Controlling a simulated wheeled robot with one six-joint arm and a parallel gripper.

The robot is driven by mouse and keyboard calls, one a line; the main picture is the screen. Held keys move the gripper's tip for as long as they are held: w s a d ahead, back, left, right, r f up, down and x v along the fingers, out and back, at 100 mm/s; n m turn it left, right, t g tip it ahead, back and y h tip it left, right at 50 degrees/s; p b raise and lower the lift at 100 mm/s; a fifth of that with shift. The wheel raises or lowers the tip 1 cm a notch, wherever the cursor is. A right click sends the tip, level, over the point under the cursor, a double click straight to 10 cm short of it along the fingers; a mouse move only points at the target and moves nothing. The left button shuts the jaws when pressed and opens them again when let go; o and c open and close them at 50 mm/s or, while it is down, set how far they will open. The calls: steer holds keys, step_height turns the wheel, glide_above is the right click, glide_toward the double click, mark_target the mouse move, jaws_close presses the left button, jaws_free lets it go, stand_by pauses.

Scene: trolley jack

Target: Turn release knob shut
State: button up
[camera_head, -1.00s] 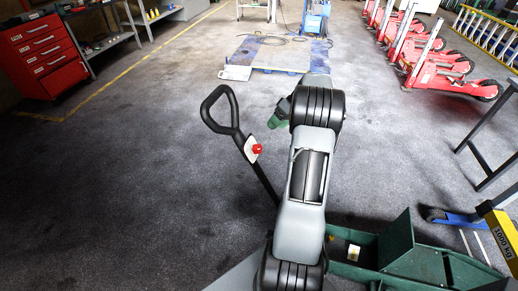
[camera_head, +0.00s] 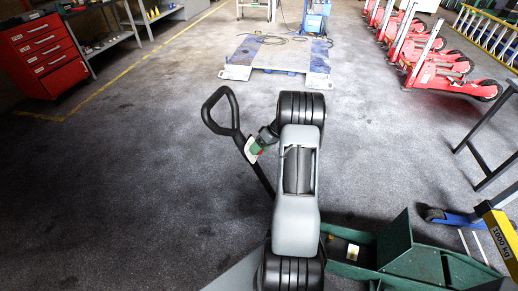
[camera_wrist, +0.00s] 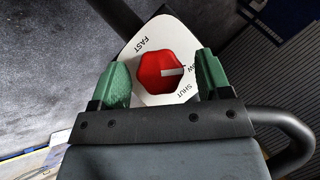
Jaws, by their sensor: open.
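The red release knob (camera_wrist: 160,82) sits on a white plate (camera_wrist: 142,42) marked FAST, SHUT and a partly hidden word ending in OW. The knob's white pointer line points right, towards the partly hidden word. My gripper (camera_wrist: 162,62) is open, with one green finger on each side of the knob. I cannot tell whether the fingers touch it. In the head view my gripper (camera_head: 257,144) is at the plate on the jack's black handle (camera_head: 234,122), and the knob is hidden there.
The green jack body (camera_head: 395,252) lies at lower right, near a yellow post (camera_head: 497,230) marked 1000 kg. A red drawer cabinet (camera_head: 40,55) stands at far left. Red jacks (camera_head: 440,65) line the far right. The floor left of the handle is clear.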

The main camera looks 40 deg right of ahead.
steer(key=shift+a+f, duration=0.15)
steer(key=shift+f, duration=0.05)
steer(key=shift+c, duration=0.3)
steer(key=c, duration=0.9)
steer(key=shift+o, duration=0.2)
steer(key=shift+w+f+m+y+b, duration=0.1)
steer(key=shift+f+m+y+b, duration=0.05)
steer(key=shift+m+y+b, duration=0.5)
steer(key=m+y+b, duration=0.1)
steer(key=m+y, duration=0.1)
steer(key=m, duration=0.1)
steer(key=m+t+y+b, duration=0.1)
steer(key=m+y, duration=0.2)
steer(key=m, duration=0.1)
steer(key=shift+b, duration=0.3)
